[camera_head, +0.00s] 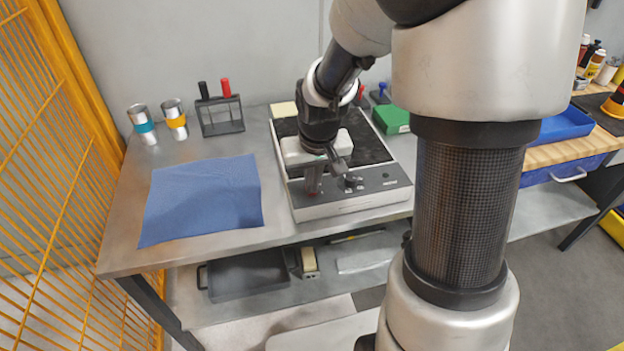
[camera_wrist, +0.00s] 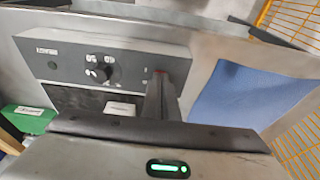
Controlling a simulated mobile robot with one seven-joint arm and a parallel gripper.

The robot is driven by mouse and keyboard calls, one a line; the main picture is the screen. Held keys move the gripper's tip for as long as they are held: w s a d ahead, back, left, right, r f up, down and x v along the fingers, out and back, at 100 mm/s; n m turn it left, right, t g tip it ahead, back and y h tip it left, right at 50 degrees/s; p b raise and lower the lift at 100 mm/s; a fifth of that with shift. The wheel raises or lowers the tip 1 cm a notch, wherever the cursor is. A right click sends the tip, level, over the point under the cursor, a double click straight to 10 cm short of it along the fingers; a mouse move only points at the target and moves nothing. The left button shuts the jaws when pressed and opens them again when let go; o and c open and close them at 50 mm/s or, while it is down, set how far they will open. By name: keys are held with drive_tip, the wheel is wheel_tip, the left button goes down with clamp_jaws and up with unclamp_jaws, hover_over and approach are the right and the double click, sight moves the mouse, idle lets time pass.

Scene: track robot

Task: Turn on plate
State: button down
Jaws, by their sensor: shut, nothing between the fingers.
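The plate is a flat lab hotplate (camera_head: 330,208) with a dark top and a grey front panel, on the metal bench; its panel (camera_wrist: 70,62) also shows in the wrist view. A black round knob (camera_head: 354,180) with white markings sits on the panel, and the knob (camera_wrist: 103,73) is clear in the wrist view. My gripper (camera_head: 313,190) is shut and empty, pointing down at the left part of the panel. In the wrist view my fingers (camera_wrist: 161,78) cover a small reddish spot, perhaps a switch. I cannot tell whether they touch it.
A blue cloth (camera_head: 205,198) lies left of the plate. A green box (camera_head: 391,119) is behind right. An orange mesh fence (camera_head: 50,190) borders the left.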

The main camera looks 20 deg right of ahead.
drive_tip(key=shift+f, duration=0.1)
drive_tip(key=shift+s+f+b, duration=0.2)
drive_tip(key=shift+f+b, duration=0.15)
drive_tip(key=shift+f, duration=0.05)
drive_tip(key=shift+r, duration=0.2)
drive_tip(key=shift+w, duration=0.1)
drive_tip(key=shift+w+r+p, duration=0.3)
drive_tip(key=shift+w+p, duration=0.15)
drive_tip(key=shift+w, duration=0.25)
